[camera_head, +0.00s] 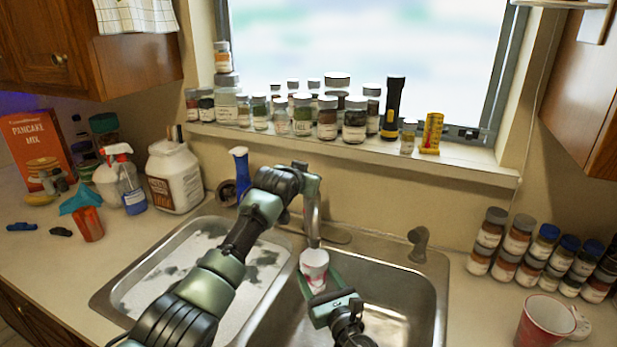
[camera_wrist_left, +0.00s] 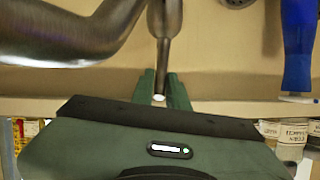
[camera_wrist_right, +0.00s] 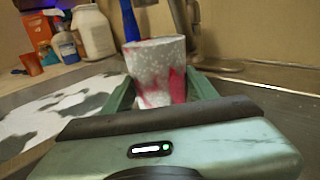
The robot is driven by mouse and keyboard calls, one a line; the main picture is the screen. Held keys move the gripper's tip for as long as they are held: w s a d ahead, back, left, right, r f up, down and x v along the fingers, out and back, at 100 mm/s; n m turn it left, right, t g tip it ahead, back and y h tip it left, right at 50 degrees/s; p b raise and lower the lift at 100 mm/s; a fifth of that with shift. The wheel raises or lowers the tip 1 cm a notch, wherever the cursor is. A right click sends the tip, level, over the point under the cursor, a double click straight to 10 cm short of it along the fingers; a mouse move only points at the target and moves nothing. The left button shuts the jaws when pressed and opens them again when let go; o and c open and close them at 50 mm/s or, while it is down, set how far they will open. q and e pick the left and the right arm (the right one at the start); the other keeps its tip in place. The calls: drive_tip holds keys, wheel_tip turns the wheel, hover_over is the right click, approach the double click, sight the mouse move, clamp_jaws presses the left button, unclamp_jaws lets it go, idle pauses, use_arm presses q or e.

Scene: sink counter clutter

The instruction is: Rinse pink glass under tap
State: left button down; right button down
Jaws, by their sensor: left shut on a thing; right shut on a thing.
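The pink glass (camera_head: 313,263), whitish with pink-red patches, is in my right gripper (camera_head: 317,287) over the right sink basin. It sits close to the tap (camera_head: 312,215), beneath its spout. In the right wrist view the glass (camera_wrist_right: 155,72) stands nearly upright between the two green fingers. My left gripper (camera_head: 307,178) is at the top of the tap. In the left wrist view its fingers (camera_wrist_left: 160,97) are closed around a thin metal part of the tap (camera_wrist_left: 166,30), seemingly its lever. I cannot make out any running water.
The left basin (camera_head: 180,277) has grey patches on a whitish surface. A blue bottle (camera_head: 240,170) stands behind the sink, near my left arm. A red cup (camera_head: 545,322) and several jars (camera_head: 520,232) stand on the right counter. More jars (camera_head: 327,118) line the windowsill.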

use_arm(q)
drive_tip(key=shift+w+r+g, duration=0.25)
drive_tip(key=shift+g, duration=0.05)
drive_tip(key=shift+w+g, duration=0.2)
drive_tip(key=shift+g, duration=0.2)
drive_tip(key=c, duration=1.4)
unclamp_jaws()
drive_tip(key=shift+s, duration=0.1)
drive_tip(key=v, duration=1.1)
drive_tip(key=shift+s+r, duration=0.25)
drive_tip(key=shift+s, duration=0.1)
